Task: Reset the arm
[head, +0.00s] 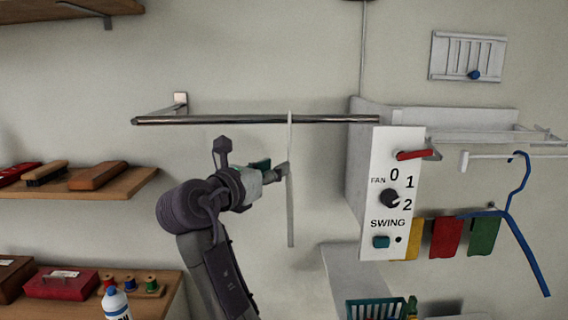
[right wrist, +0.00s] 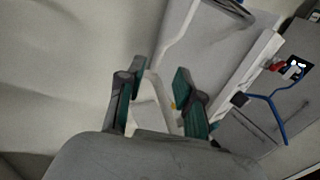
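My right arm rises from the bottom middle of the head view. Its gripper (head: 282,172) is beside a thin white upright piece (head: 290,215), which reaches up to the metal rail (head: 220,119); I cannot tell whether they touch. In the right wrist view my right gripper (right wrist: 156,88) has its two green-padded fingers spread apart. A white piece shows between or beyond the fingers, with a gap beside the right-hand finger. No firm hold shows. My left gripper is not in view.
A white box with a fan and swing panel (head: 392,235) stands right of the arm. A blue hanger (head: 518,215) hangs at the right. Shelves with brushes (head: 97,176) and a red box (head: 62,284) are at the left. A white-and-blue bottle (head: 116,303) stands low left.

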